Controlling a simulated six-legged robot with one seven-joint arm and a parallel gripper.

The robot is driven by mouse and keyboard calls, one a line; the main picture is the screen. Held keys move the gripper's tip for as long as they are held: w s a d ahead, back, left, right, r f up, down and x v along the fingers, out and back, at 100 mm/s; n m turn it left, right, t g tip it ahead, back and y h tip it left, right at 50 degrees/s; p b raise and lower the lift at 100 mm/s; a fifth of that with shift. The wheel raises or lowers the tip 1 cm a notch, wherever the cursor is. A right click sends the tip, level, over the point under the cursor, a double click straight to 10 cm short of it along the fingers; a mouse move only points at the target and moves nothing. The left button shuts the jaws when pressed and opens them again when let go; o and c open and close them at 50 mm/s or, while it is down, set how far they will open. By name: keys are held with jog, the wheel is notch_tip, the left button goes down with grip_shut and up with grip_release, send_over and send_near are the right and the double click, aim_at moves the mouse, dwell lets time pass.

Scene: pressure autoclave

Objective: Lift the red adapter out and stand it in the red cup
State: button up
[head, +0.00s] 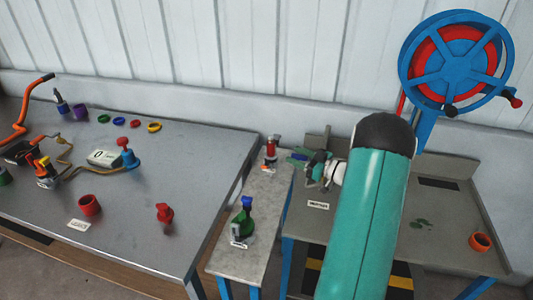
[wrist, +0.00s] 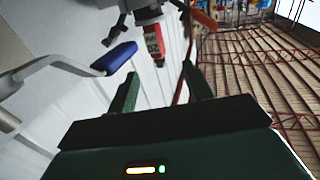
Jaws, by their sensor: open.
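The red adapter (head: 270,150) appears to be the small upright red piece at the back of the narrow bench. In the wrist view a red piece with pale marks (wrist: 154,42), probably the same one, sits against a grey fitting beyond my fingertips. My gripper (head: 298,158) is just right of the red piece in the head view, with its fingers toward it. In the wrist view my gripper (wrist: 160,69) has its green fingers apart and nothing between them. The red cup (head: 89,206) stands upright on the left table behind a small label.
A red fitting (head: 164,213) and a blue-based, red-topped fitting (head: 128,157) stand on the left table. A green bottle-like fitting (head: 243,220) stands on the narrow bench's near half. An orange cup (head: 480,241) is at right. The wrist view shows a blue-ended lever (wrist: 115,57) close by.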

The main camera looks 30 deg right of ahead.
aim_at(271, 144)
jog(key=x, duration=1.1)
jog(key=shift+w+d, duration=0.25)
grip_shut()
